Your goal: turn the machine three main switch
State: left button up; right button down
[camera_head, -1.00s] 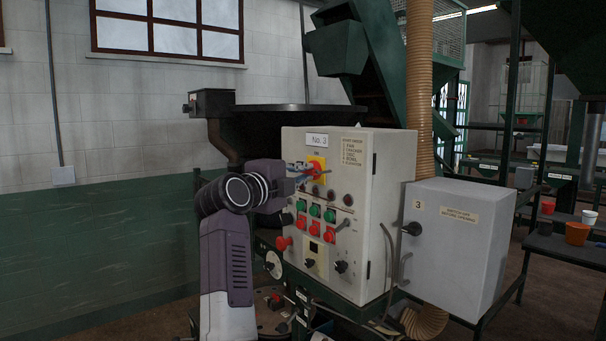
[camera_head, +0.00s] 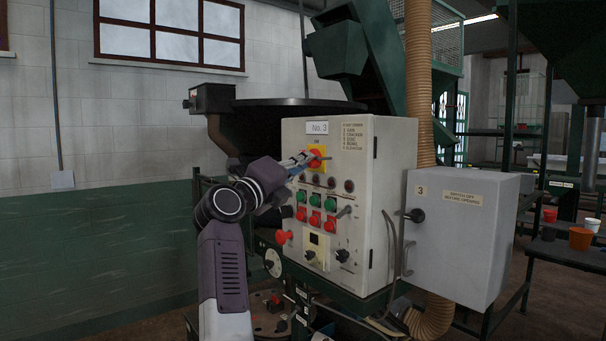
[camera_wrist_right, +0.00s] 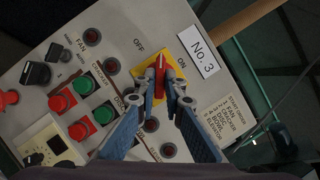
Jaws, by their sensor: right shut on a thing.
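The machine three main switch is a red rotary handle on a yellow plate (camera_head: 316,153), high on the front of the control panel (camera_head: 361,216) marked "No. 3". In the right wrist view the yellow plate (camera_wrist_right: 188,69) lies between the OFF and ON labels, with the red handle (camera_wrist_right: 159,62) between the fingers. My right gripper (camera_head: 312,157) is at the switch; its fingers (camera_wrist_right: 161,75) are closed on the red handle and hide part of it. My left gripper is not in view.
Green and red push buttons (camera_head: 315,201) and a red knob (camera_head: 283,237) sit below the switch. A grey box (camera_head: 460,235) marked 3 stands right of the panel. A round dark table top (camera_head: 300,105) is behind.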

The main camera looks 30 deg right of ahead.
jog(key=shift+w+f+m+g+h+p, duration=0.15)
jog(key=shift+m+g+h, duration=0.65)
jog(key=shift+m, duration=1.7)
jog(key=shift+w+r+m+g+h+p, duration=0.15)
jog(key=shift+m+g+h, duration=0.25)
jog(key=shift+m+g, duration=1.45)
jog(key=shift+w+f+m+g+h+p, duration=0.25)
jog(key=shift+m+h, duration=0.35)
jog(key=shift+m, duration=2.55)
jog(key=shift+s+r+g, duration=0.1)
jog(key=shift+s+g, duration=0.05)
jog(key=shift+g, duration=0.15)
jog(key=c, duration=2)
grip_release()
